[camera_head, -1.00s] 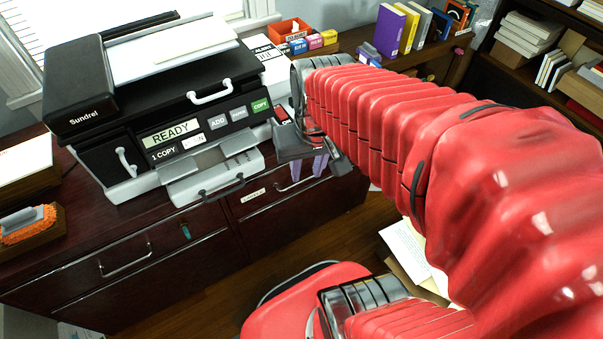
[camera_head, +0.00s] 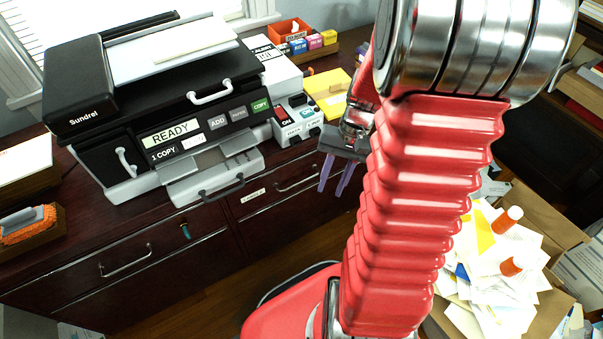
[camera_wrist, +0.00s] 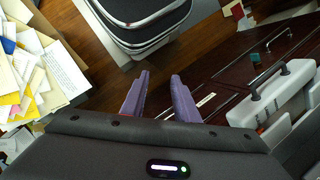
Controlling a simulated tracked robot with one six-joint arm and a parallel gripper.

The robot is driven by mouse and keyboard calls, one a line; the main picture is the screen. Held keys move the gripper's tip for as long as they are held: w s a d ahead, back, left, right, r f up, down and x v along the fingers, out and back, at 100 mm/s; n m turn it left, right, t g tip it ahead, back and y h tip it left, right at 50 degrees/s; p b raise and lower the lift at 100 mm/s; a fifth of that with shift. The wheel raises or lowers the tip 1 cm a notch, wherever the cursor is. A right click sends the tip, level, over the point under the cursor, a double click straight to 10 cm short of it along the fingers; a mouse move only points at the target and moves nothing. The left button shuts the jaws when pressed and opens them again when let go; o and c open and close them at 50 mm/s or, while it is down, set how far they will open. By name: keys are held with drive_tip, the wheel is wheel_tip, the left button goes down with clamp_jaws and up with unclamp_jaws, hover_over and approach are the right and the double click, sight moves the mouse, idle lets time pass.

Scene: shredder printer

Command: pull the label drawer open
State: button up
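The drawer with a small white label (camera_head: 253,194) is in the dark red-brown cabinet below the printer and looks closed. Its silver bar handle (camera_head: 297,184) shows just left of my gripper. My gripper (camera_head: 333,186) has two purple fingers pointing down, spread apart with nothing between them. It hangs at the right end of that drawer and looks apart from the handle. In the wrist view the fingers (camera_wrist: 160,78) are also open and empty. The white label (camera_wrist: 206,99) shows right of them there; the handle is not clearly seen in that view.
The printer (camera_head: 190,110) stands on the cabinet, with its front tray (camera_head: 215,178) jutting out above the drawers. A box of papers (camera_head: 500,270) stands right of my arm. Wooden floor lies in front.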

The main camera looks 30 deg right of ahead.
drive_tip(key=d+f+m+t+y, duration=0.3)
drive_tip(key=d+f+y, duration=0.1)
drive_tip(key=f, duration=0.7)
drive_tip(key=d+f+m+t+y, duration=0.2)
drive_tip(key=d+f+t+y, duration=0.15)
drive_tip(key=f, duration=0.85)
drive_tip(key=w+d+n+t, duration=0.2)
drive_tip(key=w+d+t, duration=0.3)
drive_tip(key=w+t, duration=0.1)
drive_tip(key=shift+w+d+n, duration=0.3)
drive_tip(key=shift+w+d, duration=0.1)
drive_tip(key=shift+w, duration=0.4)
drive_tip(key=shift+y, duration=0.25)
drive_tip(key=x, duration=1.3)
drive_tip(key=shift+w+a, duration=0.25)
drive_tip(key=shift+w, duration=0.05)
drive_tip(key=shift+c, duration=0.3)
